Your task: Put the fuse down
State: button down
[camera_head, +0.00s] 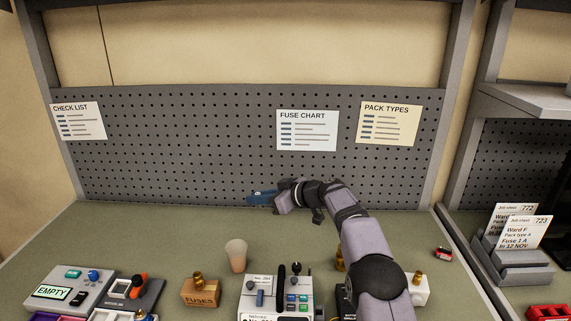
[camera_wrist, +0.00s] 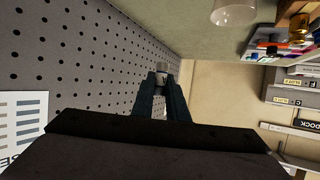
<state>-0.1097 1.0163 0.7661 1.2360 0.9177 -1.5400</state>
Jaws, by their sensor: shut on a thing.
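My gripper (camera_head: 262,197) is raised near the pegboard, left of the arm and above the bench. In the wrist view, its two dark fingers (camera_wrist: 161,88) are shut on a small grey, pale-ended fuse (camera_wrist: 163,67) at their tips. The fuse is too small to make out in the head view. The fuse does not appear to touch the bench. A cardboard box marked FUSES (camera_head: 201,297) stands at the front of the bench, with a brass-coloured piece (camera_head: 198,278) at its top.
A translucent cup (camera_head: 236,255) stands below my gripper. A white pump (camera_head: 270,300) is at the front middle; a device reading EMPTY (camera_head: 53,293) is front left. A small red item (camera_head: 443,254) lies at right. The bench (camera_head: 140,235) is clear at back left.

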jog(key=b, duration=0.8)
send_over(261, 250)
notch_tip(261, 250, down, 8)
jog(key=shift+s+r, duration=0.1)
jog(key=shift+f+p, duration=0.9)
jog(key=shift+f, duration=2)
jog(key=shift+f+b, duration=0.3)
jog(key=shift+f, duration=1.6)
jog(key=shift+f+b, duration=0.25)
jog(key=shift+b, duration=0.3)
jog(key=c, duration=1.7)
grip_release()
jog(key=shift+c, duration=0.2)
jog(key=shift+r+p, duration=0.3)
jog(key=shift+p, duration=1.45)
